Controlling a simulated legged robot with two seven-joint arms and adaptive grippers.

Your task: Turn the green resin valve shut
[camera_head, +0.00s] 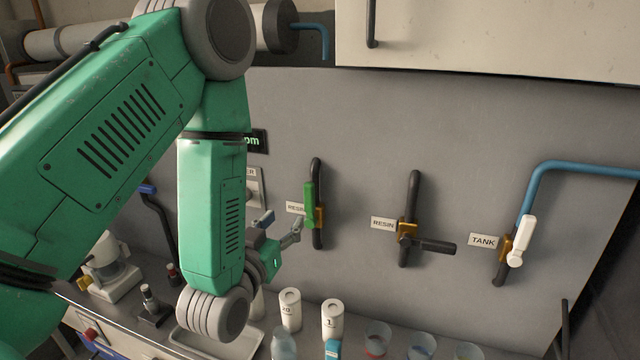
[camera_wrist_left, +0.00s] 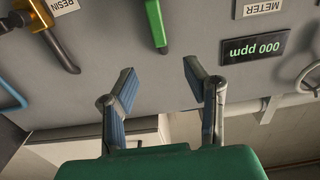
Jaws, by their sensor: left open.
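The green resin valve handle (camera_head: 309,205) stands upright along a dark vertical pipe with a brass body, beside a partly hidden label on the grey wall. My left gripper (camera_head: 283,222) is just left of this valve in the head view, its fingers spread and empty. In the left wrist view, which looks upside down, the green handle (camera_wrist_left: 156,25) shows at the top, beyond and between the open fingertips of my left gripper (camera_wrist_left: 159,72). The fingers look apart from the handle. My right gripper is in neither view.
A black-handled RESIN valve (camera_head: 434,246) and a white-handled TANK valve (camera_head: 523,240) are to the right. White canisters (camera_head: 333,318), cups (camera_head: 378,338) and a tray (camera_head: 240,346) stand on the counter below. A ppm display (camera_wrist_left: 254,47) and a cabinet (camera_head: 490,38) are on the wall.

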